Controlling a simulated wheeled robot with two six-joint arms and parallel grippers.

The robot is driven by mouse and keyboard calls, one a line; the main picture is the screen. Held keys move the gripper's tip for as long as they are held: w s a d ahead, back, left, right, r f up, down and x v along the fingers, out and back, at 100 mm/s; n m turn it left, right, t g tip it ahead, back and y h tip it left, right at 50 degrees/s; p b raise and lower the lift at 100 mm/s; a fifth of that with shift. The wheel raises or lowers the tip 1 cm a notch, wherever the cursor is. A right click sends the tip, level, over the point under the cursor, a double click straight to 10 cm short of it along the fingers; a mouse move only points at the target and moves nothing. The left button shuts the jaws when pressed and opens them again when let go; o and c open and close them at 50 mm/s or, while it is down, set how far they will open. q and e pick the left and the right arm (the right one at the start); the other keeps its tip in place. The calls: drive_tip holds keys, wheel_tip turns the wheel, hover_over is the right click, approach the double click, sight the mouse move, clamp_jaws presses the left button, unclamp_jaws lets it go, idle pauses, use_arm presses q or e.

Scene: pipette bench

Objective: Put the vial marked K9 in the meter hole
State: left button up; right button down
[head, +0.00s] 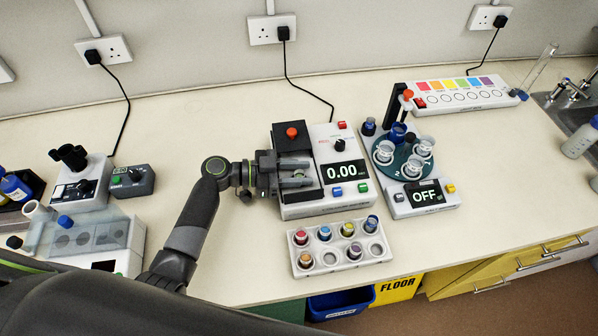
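The meter (348,196) is a white box with a display reading 0.00 and a black part with a red knob (291,132) at its back left. Its hole is not visible to me. A white vial rack (340,269) stands in front of it, holding several vials with coloured caps, among them red (300,237), yellow (347,229), orange (304,259) and purple (354,250). Any K9 mark is too small to read. My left gripper (304,172) is over the meter's left part, its fingers apart with no vial visible between them. My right gripper is out of view.
A round carousel device (425,203) reading OFF, with glass beakers, stands right of the meter. A colour-striped box (460,94) is behind it; a sink is at far right. Instruments (85,185) stand at the left. Bench between them and the meter is clear except for my arm.

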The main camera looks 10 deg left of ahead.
use_arm(q)
drive_tip(key=shift+o, duration=0.6)
drive_tip(key=shift+r+p, duration=0.45)
drive_tip(key=shift+p, duration=0.15)
drive_tip(key=f+b+v, duration=0.1)
drive_tip(key=b+v, duration=0.1)
drive_tip(key=v, duration=0.5)
drive_tip(key=shift+a+r+b, duration=0.25)
drive_tip(key=shift+r+b, duration=0.05)
drive_tip(key=shift+r, duration=0.1)
drive_tip(key=shift+s, duration=0.1)
